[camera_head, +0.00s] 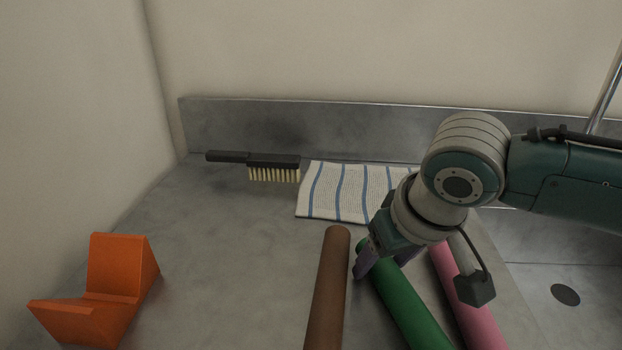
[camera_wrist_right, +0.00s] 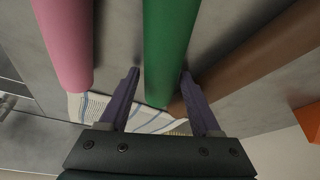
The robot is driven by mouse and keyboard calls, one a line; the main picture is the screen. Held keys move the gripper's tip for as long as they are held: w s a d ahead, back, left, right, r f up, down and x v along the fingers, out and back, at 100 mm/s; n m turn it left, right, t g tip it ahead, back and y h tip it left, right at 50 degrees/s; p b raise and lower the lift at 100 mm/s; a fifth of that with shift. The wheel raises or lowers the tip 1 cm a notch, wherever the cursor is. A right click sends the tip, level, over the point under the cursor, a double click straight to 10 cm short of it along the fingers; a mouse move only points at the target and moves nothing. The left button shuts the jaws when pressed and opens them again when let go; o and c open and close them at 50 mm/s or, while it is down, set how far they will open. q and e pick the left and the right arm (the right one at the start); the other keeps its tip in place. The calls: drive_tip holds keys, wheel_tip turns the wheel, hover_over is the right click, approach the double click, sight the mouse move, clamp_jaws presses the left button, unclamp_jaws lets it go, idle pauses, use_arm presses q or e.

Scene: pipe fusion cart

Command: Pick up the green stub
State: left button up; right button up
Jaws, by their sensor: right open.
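The green stub (camera_head: 406,300) is a plain green cylinder lying on the grey metal surface, between a brown one and a pink one. In the right wrist view the green stub (camera_wrist_right: 168,50) runs down between the two purple fingers. My right gripper (camera_head: 368,262) is over the far end of the green stub, and its fingers (camera_wrist_right: 158,84) are apart, one on each side of it. I cannot tell whether they touch it. My left gripper is in neither view.
The brown cylinder (camera_head: 328,290) lies close on the left and the pink one (camera_head: 466,300) on the right. A striped cloth (camera_head: 335,192) and a black brush (camera_head: 272,162) lie behind, before a metal upstand (camera_head: 300,130). An orange V-shaped block (camera_head: 105,290) stands at left.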

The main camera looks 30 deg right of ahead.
drive_tip(key=shift+f, duration=0.15)
drive_tip(key=shift+c, duration=0.2)
clamp_jaws()
idle(0.5)
